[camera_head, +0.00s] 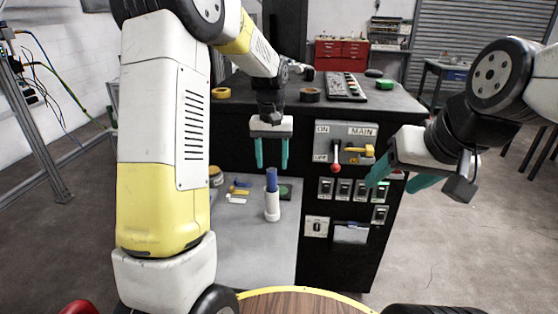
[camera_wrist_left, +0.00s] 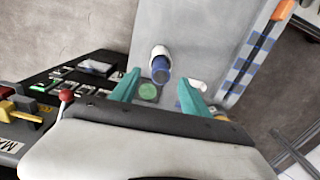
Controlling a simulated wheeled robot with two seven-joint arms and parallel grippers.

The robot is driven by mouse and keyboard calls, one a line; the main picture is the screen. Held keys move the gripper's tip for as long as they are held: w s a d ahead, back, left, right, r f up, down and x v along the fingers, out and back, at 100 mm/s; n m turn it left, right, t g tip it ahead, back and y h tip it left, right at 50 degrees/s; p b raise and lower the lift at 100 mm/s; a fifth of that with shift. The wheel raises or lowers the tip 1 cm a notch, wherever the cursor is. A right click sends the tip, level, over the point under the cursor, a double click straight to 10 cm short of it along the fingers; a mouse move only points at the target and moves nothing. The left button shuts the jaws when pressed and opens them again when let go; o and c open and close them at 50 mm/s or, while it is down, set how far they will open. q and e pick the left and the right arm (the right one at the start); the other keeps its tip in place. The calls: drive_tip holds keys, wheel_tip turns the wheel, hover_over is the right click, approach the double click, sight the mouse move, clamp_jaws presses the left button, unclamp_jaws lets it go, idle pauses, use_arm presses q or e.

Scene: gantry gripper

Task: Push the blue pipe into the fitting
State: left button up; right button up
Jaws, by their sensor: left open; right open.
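The blue pipe (camera_head: 271,179) stands upright in the top of the white fitting (camera_head: 272,206) on the grey shelf surface. In the left wrist view the blue pipe (camera_wrist_left: 160,70) and the white fitting (camera_wrist_left: 158,51) show from above, beyond my fingertips. My left gripper (camera_head: 271,167) is open and empty, pointing down, its teal fingers just above and around the pipe's top in the head view; it also shows in the left wrist view (camera_wrist_left: 160,85). My right gripper (camera_head: 391,178) is open and empty, in front of the switch panel at right.
A black cabinet with a MAIN panel (camera_head: 345,142), a red-knobbed lever (camera_head: 336,158) and several switches stands right of the shelf. Small yellow and white parts (camera_head: 238,190) and a green round item (camera_head: 285,191) lie near the fitting. The shelf front (camera_head: 255,250) is clear.

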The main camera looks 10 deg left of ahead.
use_arm(q)
drive_tip(key=shift+r, duration=0.15)
drive_tip(key=c, duration=0.4)
drive_tip(key=shift+n, duration=0.5)
wheel_tip(320, 180, up, 5)
drive_tip(key=shift+w+f, duration=0.1)
clamp_jaws()
drive_tip(key=shift+f, duration=2.85)
